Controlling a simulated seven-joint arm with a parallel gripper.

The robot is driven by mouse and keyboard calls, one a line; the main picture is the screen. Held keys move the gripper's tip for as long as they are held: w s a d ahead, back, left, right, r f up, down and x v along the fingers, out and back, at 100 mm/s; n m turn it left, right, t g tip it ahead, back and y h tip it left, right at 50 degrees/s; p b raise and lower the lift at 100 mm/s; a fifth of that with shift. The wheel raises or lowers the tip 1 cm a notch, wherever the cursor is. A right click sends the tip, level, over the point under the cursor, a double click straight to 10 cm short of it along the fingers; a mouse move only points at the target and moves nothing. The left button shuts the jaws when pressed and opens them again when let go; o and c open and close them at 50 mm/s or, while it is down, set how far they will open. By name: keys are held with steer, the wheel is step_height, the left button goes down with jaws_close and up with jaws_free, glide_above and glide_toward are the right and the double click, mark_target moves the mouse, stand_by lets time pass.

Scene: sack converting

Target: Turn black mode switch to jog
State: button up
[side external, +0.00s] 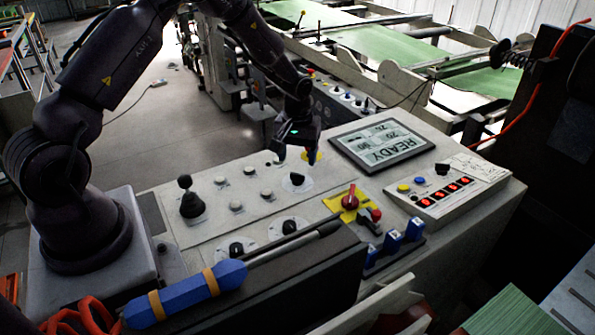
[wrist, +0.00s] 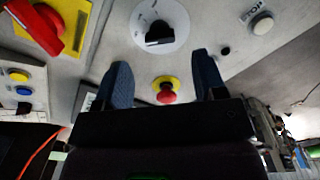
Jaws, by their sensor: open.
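Several black rotary knobs sit on white dial discs on the grey console. One black knob (side external: 297,180) is just in front of and below my gripper (side external: 296,157); others are nearer the camera, at the middle (side external: 290,227) and lower left (side external: 237,250). The dial markings are too small to read, so I cannot tell which is the mode switch. In the wrist view a black knob (wrist: 160,34) on its white disc lies ahead of the fingertips. My gripper (wrist: 163,75) is open and empty, its two blue-grey fingers apart, not around the knob.
A red button on a yellow disc (wrist: 166,92) shows between my fingers. A white STOP button (wrist: 262,22) lies beside the knob. A red switch on a yellow plate (side external: 350,200), a black joystick (side external: 190,202) and the READY screen (side external: 382,146) stand around.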

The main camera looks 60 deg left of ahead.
mark_target(298, 174)
step_height(298, 174, down, 5)
steer(key=shift+f, duration=0.15)
steer(key=c, duration=0.9)
